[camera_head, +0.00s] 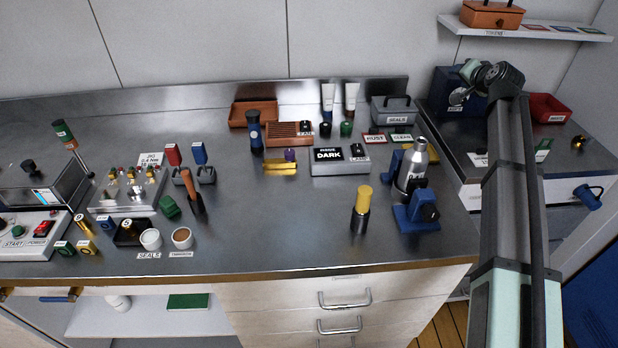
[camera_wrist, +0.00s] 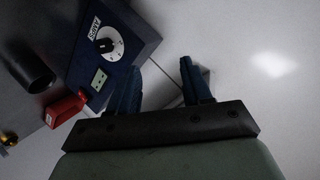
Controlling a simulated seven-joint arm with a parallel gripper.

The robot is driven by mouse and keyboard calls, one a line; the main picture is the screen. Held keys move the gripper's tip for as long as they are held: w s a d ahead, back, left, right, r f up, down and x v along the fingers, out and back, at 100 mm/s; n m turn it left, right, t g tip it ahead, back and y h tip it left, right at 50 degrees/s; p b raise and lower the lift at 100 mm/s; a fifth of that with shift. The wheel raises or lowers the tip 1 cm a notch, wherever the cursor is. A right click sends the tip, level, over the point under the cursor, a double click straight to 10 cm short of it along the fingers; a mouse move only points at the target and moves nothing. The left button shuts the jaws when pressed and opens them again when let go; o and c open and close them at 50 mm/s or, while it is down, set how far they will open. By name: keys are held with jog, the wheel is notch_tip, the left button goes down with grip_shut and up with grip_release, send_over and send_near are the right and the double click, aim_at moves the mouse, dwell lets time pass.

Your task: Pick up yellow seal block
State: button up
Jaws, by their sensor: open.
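A small yellow block (camera_head: 86,247) with a dark mark on its face lies at the lower left of the bench in the head view, beside a green block (camera_head: 64,248). A gold piece (camera_head: 83,225) and a blue block (camera_head: 105,223) are close by. I cannot tell for sure which yellow piece is the seal block. My gripper (camera_head: 472,70) is far from them, at the upper right by the blue dial box (camera_head: 448,82). In the wrist view its two blue fingers (camera_wrist: 160,66) are apart with nothing between them.
Two small cups (camera_head: 150,239) stand right of the blocks. A yellow bar (camera_head: 280,168) lies mid-bench. A silver bottle (camera_head: 413,168) and a yellow-topped cylinder (camera_head: 361,210) stand toward the right. The front middle of the bench is clear. The blue dial box (camera_wrist: 110,50) is left of my fingers.

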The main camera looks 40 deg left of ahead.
jog(key=s+a+n+g+y, duration=0.1)
jog(key=s+a+n+g, duration=0.15)
jog(key=s+a, duration=0.65)
jog(key=s+a+n+g+y, duration=0.1)
jog(key=s+a+n, duration=0.2)
jog(key=s+a, duration=0.6)
jog(key=s+a+f+n+g+h, duration=0.1)
jog(key=s+a+n+g, duration=0.25)
jog(key=s+a, duration=0.65)
jog(key=s+a+f+n+g, duration=0.2)
jog(key=s+a+n, duration=0.2)
jog(key=s+a, duration=0.55)
jog(key=n+g+h, duration=0.4)
jog(key=n+h, duration=0.2)
jog(key=n, duration=0.8)
send_near(84, 243)
jog(key=x, duration=1)
jog(key=shift+a+f, duration=0.1)
